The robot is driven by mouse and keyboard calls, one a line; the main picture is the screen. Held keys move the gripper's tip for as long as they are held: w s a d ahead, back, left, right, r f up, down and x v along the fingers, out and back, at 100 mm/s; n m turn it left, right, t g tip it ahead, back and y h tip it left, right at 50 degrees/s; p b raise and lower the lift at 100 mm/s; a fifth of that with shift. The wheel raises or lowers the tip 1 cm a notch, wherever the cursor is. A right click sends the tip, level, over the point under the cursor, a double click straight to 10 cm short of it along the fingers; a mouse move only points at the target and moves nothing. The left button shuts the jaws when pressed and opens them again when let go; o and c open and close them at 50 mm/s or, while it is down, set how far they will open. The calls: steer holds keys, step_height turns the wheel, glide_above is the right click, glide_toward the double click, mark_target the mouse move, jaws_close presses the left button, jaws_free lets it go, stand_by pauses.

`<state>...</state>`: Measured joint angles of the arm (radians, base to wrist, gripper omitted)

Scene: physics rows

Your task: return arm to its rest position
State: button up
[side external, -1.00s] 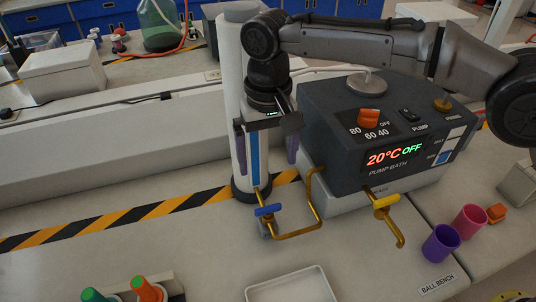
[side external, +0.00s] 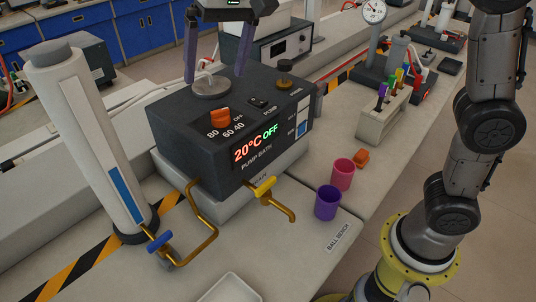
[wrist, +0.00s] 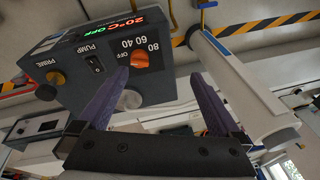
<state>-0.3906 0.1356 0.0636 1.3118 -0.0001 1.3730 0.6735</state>
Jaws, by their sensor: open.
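My gripper (side external: 214,76) is at the top of the side external view, pointing down over the back of the dark grey pump bath (side external: 185,122). Its two purple fingers are spread apart with nothing between them. In the wrist view, my gripper (wrist: 160,74) also shows both fingers apart, with the pump bath (wrist: 75,75) behind the left one and the white column (wrist: 240,85) behind the right one. The arm's upper links leave the top of the side external view. Its base is at the lower right.
The white column (side external: 85,140) stands left of the bath. Brass pipes with a blue valve handle (side external: 159,242) and a yellow valve handle (side external: 265,187) are in front. A purple cup (side external: 327,204), pink cup (side external: 342,175) and tube rack (side external: 383,120) stand to the right.

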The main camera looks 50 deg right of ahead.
steer(key=s+d+t, duration=0.2)
steer(key=s+d, duration=1.2)
steer(key=s, duration=0.1)
steer(key=s+d+f+n+h, duration=0.1)
steer(key=s+d+f+n, duration=0.1)
steer(key=s+f, duration=0.6)
step_height(320, 180, down, 4)
steer(key=shift+s+d+n+t, duration=0.25)
steer(key=shift+s+n+t, duration=0.15)
steer(key=shift+n, duration=0.2)
